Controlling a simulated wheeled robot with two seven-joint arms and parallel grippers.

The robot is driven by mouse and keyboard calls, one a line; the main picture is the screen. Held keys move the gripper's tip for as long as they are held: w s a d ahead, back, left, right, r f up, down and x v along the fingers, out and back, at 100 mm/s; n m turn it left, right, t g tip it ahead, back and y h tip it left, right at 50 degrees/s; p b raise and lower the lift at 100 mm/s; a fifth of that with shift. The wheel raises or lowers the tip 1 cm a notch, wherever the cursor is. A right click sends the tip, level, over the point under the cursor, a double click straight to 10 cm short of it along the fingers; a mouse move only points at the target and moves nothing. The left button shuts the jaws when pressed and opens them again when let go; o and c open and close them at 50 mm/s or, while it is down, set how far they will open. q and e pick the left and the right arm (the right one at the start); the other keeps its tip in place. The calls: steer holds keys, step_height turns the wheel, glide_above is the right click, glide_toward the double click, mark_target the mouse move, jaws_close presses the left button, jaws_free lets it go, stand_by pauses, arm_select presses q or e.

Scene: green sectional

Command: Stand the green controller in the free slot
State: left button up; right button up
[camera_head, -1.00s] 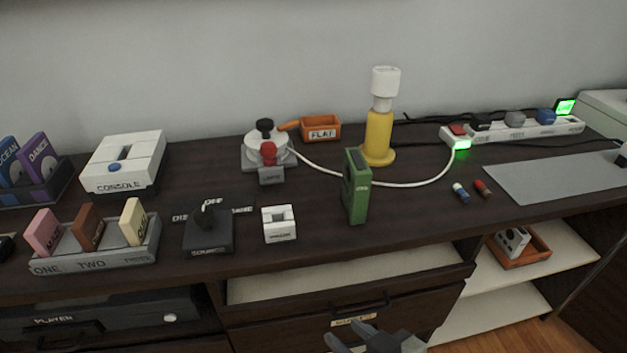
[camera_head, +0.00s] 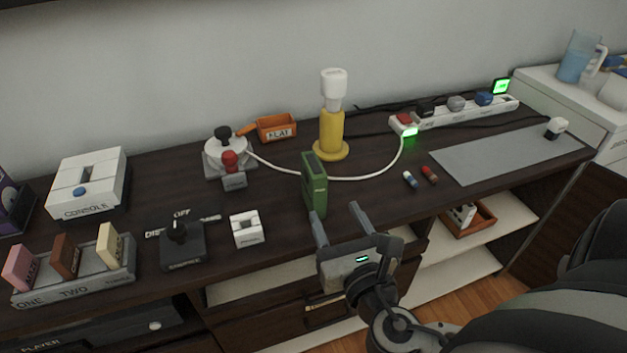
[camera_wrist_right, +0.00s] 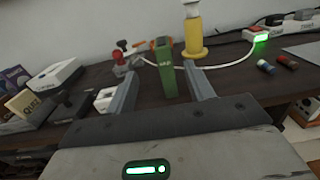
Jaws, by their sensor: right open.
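The green controller (camera_head: 315,187) is a tall, slim green block standing upright near the desk's front edge. It also shows in the right wrist view (camera_wrist_right: 165,68), between the fingers in the picture. My right gripper (camera_head: 337,215) is open and empty, in front of the controller at the desk edge. I cannot tell whether its fingers reach around it. A small white holder (camera_head: 246,230) left of the controller has a notch in its top that looks empty. The grey ONE TWO THREE rack (camera_head: 75,283) holds pink, brown and cream cartridges. My left gripper is out of view.
The yellow lamp (camera_head: 331,135) stands behind the controller, and a white cable (camera_head: 365,178) runs behind and right of it. A black switch box (camera_head: 183,245) is left of the holder. Two small batteries (camera_head: 428,174) lie right. The drawer below (camera_head: 260,285) is open.

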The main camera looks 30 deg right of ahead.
glide_toward(314, 164)
steer(key=x, duration=0.5)
steer(key=shift+a+f+p, duration=0.2)
steer(key=shift+p, duration=0.15)
steer(key=shift+x, duration=2.7)
steer(key=shift+s+d, duration=0.1)
steer(key=shift+d, duration=0.05)
steer(key=shift+c, duration=0.3)
steer(key=shift+r, duration=0.1)
jaws_close()
